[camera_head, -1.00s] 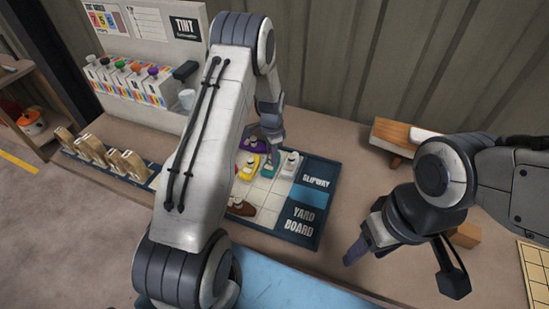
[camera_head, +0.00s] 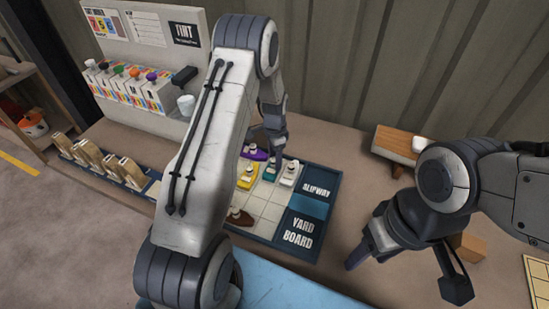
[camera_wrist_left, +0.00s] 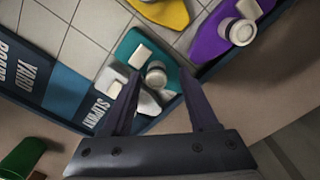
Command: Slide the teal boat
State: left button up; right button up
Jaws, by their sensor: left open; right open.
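The teal boat (camera_head: 271,173) sits on the yard board (camera_head: 262,228), between the yellow boat (camera_head: 247,178) and the white boat (camera_head: 289,174). In the left wrist view the teal boat (camera_wrist_left: 128,45) shows a white cabin and a round knob. My left gripper (camera_wrist_left: 161,75) is open, its fingers pointing down at the boat; the knob appears between the fingertips. I cannot tell whether they touch it. The left finger partly hides the white boat (camera_wrist_left: 112,88). My right gripper (camera_head: 357,258) is open and empty, to the right of the board.
The blue slipway strip (camera_head: 310,206) is at the board's right side. A purple boat (camera_wrist_left: 222,32) and a brown boat (camera_head: 240,217) are also on the board. Wooden holders (camera_head: 100,160) and a tint stand (camera_head: 135,90) are to the left. A wooden bench (camera_head: 396,146) is back right.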

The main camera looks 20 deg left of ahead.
pick_arm(q)
notch_tip(320, 180, up, 10)
jog(key=b, duration=0.1)
jog(key=shift+r+b, duration=0.15)
jog(key=shift+b, duration=0.25)
jog(key=s+d+r, duration=0.4)
jog(key=s+d, duration=0.1)
jog(key=d, duration=0.3)
jog(key=s+d+r, duration=0.5)
jog(key=d, duration=0.3)
jog(key=s+d+r, duration=0.1)
jog(key=s+d, duration=0.2)
jog(key=s, duration=0.8)
jog(key=s+d+r+n+h, duration=0.1)
jog(key=s+d, duration=0.1)
jog(key=s, duration=0.8)
jog(key=shift+s+d+r, duration=0.35)
jog(key=shift+d, duration=0.05)
